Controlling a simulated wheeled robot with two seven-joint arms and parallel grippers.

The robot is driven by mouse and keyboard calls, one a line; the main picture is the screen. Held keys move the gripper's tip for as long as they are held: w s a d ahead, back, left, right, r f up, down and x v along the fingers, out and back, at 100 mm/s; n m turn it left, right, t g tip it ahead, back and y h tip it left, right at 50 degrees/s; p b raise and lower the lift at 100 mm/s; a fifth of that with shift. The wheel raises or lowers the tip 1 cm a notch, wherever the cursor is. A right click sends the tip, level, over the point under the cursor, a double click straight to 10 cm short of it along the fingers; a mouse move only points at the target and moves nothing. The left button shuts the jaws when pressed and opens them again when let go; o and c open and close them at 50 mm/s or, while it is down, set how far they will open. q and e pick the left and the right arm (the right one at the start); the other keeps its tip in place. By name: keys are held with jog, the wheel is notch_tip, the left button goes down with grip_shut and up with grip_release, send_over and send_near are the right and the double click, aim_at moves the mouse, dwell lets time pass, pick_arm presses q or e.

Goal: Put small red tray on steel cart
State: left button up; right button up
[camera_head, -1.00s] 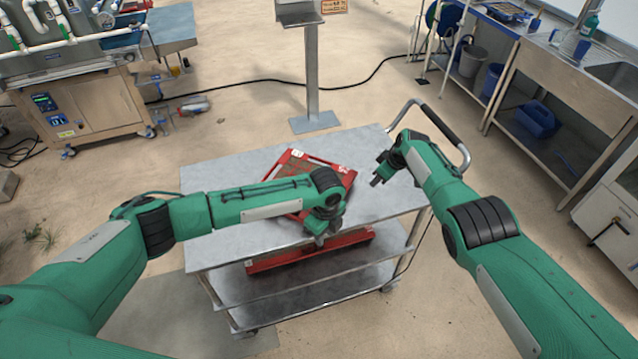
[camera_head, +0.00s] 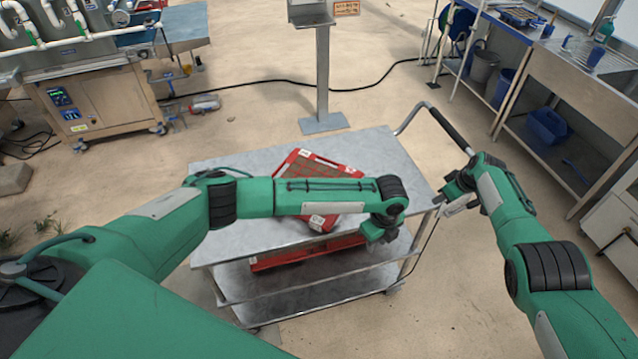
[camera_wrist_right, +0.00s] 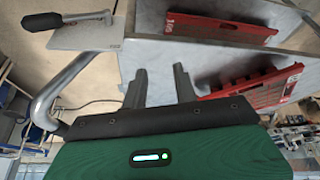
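The steel cart (camera_head: 240,160) stands ahead of me. A red tray (camera_head: 318,166) lies turned at an angle on its top, partly hidden by my left forearm. A second red tray (camera_head: 310,256) is on the shelf below. I cannot tell which is the small one. My left gripper (camera_head: 380,238) points down near the cart top's front right edge; its fingers are too small to read. My right gripper (camera_head: 443,196) is beside the cart's right edge, apart from both trays. In the right wrist view its fingers (camera_wrist_right: 160,82) are spread with nothing between them.
The cart's handle (camera_head: 450,130) curves out at the right, close to my right gripper. A post on a plate (camera_head: 323,123) stands behind the cart. A machine (camera_head: 95,100) is at the left, a sink bench (camera_head: 570,75) at the right. Floor behind the cart is mostly clear.

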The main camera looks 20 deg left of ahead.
jog(key=a+v, duration=0.1)
jog(key=v, duration=1)
jog(key=shift+r, duration=0.45)
jog(key=shift+s+d, duration=0.1)
